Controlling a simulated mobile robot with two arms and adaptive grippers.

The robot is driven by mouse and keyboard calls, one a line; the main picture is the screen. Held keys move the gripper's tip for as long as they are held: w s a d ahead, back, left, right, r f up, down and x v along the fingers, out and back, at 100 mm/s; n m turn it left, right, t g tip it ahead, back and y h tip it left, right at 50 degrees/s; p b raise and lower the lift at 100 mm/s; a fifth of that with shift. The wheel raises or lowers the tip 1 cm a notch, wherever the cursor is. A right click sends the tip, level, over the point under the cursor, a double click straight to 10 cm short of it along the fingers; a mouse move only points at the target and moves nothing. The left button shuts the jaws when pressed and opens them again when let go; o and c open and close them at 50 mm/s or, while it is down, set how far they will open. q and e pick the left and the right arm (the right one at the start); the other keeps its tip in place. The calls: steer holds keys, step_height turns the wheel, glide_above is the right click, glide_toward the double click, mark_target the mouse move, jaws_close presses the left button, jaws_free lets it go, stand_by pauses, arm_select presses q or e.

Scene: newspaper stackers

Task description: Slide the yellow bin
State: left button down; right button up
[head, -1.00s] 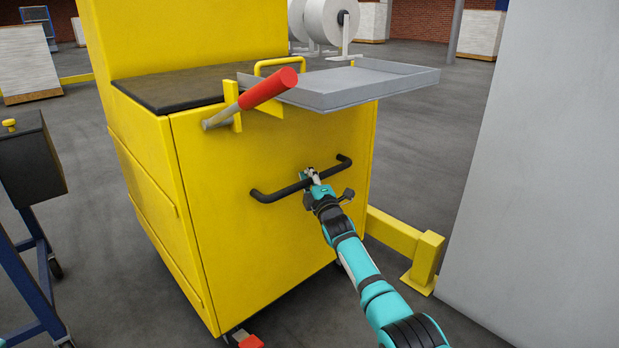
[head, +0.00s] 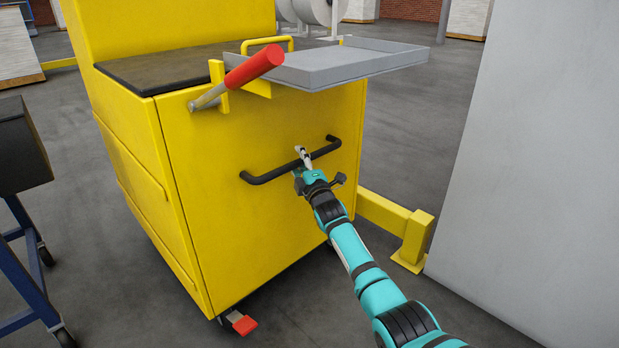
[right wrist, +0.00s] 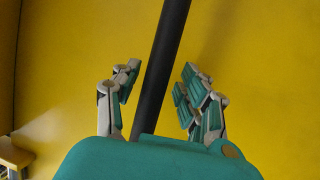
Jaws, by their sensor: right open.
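The yellow bin (head: 265,220) is a tall cabinet on castors in the middle of the head view. A black bar handle (head: 262,179) runs across its front face. My right gripper (head: 303,158) is at the middle of this handle. In the right wrist view the black bar (right wrist: 165,55) passes between the two spread fingers of the gripper (right wrist: 155,95), with a gap on each side. The fingers are open. My left gripper is not in view.
A red-handled lever (head: 253,69) and a grey tray (head: 340,62) stick out above the handle. A yellow floor barrier (head: 385,215) stands right of the bin, beside a large grey panel (head: 530,200). A blue-framed cart (head: 25,260) is at the left. Open floor lies between the cart and the bin.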

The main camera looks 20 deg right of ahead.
steer(key=s+f, duration=0.2)
steer(key=s, duration=0.8)
steer(key=shift+s, duration=0.3)
